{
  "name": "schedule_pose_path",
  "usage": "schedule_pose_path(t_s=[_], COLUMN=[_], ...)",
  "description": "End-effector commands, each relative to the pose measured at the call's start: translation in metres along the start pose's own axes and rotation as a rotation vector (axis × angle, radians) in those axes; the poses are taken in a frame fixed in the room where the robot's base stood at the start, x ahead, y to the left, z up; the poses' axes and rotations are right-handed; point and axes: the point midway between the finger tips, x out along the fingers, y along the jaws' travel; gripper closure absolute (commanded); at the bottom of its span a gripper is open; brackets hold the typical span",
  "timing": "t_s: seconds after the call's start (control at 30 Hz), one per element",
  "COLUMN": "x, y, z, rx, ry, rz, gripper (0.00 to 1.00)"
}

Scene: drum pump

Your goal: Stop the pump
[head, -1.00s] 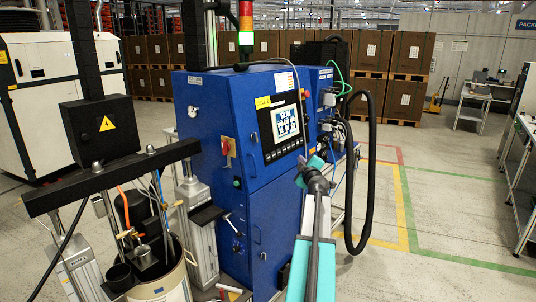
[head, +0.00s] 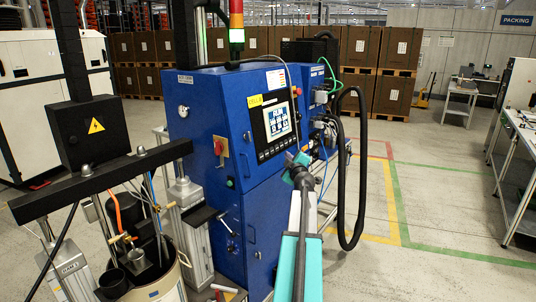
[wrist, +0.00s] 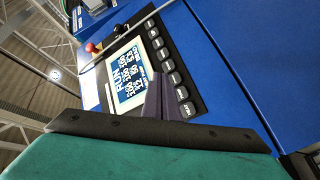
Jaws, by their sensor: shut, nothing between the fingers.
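The blue pump cabinet (head: 225,125) stands in the middle of the head view. Its control panel has a screen (head: 279,120) with a row of keys below it. In the wrist view the screen (wrist: 128,77) reads RUN, and the keys (wrist: 172,78) run beside it. A red mushroom button (head: 294,91) sits at the panel's upper right; it also shows in the wrist view (wrist: 90,47). My gripper (head: 297,158) is shut and empty, in front of the panel's lower right; any contact is unclear.
The stack light (head: 237,37) shows green. A drum (head: 165,285) under a black crossbeam (head: 100,180) stands at the left. A black hose (head: 362,170) hangs right of the cabinet. Open floor lies to the right, before a table (head: 520,150).

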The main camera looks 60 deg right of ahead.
Motion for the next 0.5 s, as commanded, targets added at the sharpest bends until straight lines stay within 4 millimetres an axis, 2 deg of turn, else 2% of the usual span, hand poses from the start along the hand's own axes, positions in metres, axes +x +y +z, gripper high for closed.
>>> schedule_pose_path(t_s=[0.5], x=[0.035], y=[-0.023], z=[-0.025], rx=[0.001], ry=[-0.001], rz=[-0.002], gripper=[1.0])
